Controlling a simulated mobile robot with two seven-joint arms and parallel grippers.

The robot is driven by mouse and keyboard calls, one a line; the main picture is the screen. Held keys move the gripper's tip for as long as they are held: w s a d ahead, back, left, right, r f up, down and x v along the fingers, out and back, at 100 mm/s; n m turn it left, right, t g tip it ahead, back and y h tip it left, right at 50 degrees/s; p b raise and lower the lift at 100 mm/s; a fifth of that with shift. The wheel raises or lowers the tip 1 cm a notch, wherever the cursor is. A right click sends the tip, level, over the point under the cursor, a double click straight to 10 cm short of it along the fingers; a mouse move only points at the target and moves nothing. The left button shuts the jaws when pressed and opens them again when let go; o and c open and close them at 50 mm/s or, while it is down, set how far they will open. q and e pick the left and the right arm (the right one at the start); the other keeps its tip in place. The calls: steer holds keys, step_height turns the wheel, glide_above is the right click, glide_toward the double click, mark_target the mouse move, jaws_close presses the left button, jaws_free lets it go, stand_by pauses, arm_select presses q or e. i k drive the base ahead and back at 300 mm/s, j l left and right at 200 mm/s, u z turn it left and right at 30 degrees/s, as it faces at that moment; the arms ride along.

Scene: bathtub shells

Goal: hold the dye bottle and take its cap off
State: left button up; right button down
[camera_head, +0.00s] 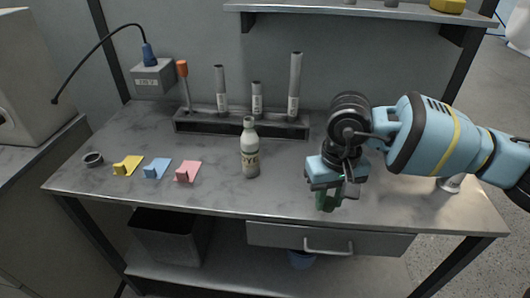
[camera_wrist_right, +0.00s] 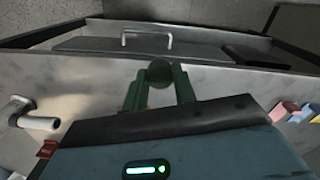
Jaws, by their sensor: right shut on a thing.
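A pale bottle with a label (camera_head: 250,160) stands upright on the grey workbench, left of my right gripper and apart from it. Its narrow top is pale; I cannot tell whether that is a cap or a bare neck. My right gripper (camera_head: 329,198) hangs over the front of the bench, fingers pointing down. In the right wrist view its green fingers (camera_wrist_right: 160,90) are shut on a small round dark piece (camera_wrist_right: 160,73). I cannot make out for sure what that piece is; the fingers partly hide it. My left gripper is not in view.
Yellow, blue and pink blocks (camera_head: 157,168) and a small dark ring (camera_head: 93,159) lie on the left. A dark rack (camera_head: 240,126) with upright tubes stands behind the bottle. A pale object (camera_head: 451,184) is at the right. A drawer (camera_head: 330,240) is below.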

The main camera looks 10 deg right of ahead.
mark_target(250, 139)
steer(key=i+l+z, duration=0.2)
steer(key=i+l, duration=0.25)
steer(key=l, duration=0.15)
steer(key=i+l, duration=0.2)
steer(key=l, duration=0.2)
steer(key=i+l+u, duration=0.25)
steer(key=i+l, duration=0.15)
steer(key=i, duration=0.1)
